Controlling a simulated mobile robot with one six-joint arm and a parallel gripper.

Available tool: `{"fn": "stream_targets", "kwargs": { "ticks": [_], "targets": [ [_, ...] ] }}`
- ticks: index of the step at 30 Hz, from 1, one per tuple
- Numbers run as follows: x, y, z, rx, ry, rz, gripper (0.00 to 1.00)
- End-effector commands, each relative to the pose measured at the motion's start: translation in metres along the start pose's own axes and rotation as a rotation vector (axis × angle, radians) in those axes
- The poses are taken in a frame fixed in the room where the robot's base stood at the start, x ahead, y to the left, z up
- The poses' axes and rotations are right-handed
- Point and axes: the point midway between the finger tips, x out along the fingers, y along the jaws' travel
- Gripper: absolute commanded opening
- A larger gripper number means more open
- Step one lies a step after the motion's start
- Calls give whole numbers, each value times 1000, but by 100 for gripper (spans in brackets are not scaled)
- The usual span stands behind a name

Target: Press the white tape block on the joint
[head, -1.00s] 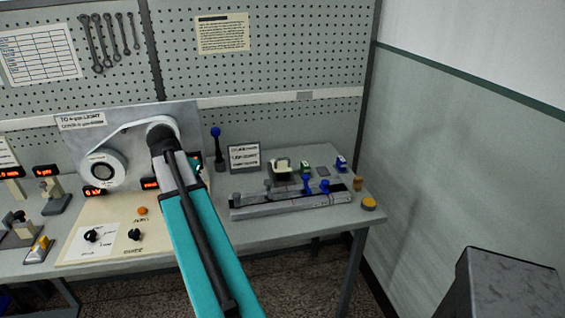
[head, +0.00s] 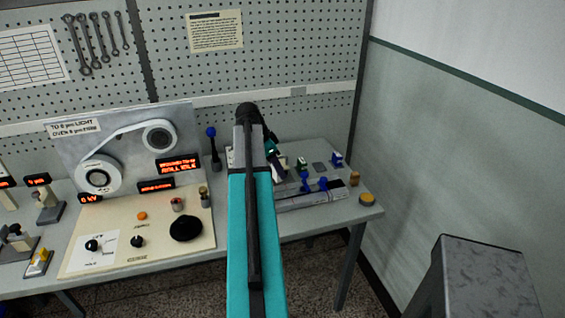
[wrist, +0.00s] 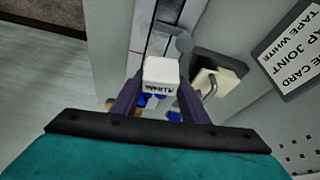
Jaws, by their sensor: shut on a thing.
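In the wrist view, my gripper (wrist: 160,88) is shut on a white block (wrist: 160,73) with dark lettering on its side, read upside down as "WHITE". The block is between the two dark purple fingers. I cannot make out the joint for sure, nor how high the block is above the rail.
Blue clamps (head: 304,181) stand along the rail. A yellow button (head: 367,199) is at the bench's right end.

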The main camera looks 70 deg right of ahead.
Motion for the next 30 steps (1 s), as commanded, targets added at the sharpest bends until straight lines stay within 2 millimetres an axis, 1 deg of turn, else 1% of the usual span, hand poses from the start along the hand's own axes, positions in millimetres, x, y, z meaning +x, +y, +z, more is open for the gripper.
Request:
{"fn": "stream_targets", "kwargs": {
  "ticks": [1, 3, 6, 9, 23, 30],
  "targets": [
    [3, 5, -14, 35, 0, 16, 17],
    [9, 12, -27, 75, 0, 33, 17],
    [14, 19, -40, 115, 0, 49, 17],
    [16, 22, -45, 134, 0, 56, 17],
    [15, 21, -39, 129, 0, 54, 17],
    [21, 20, -35, 126, -1, 53, 17]
  ]
}}
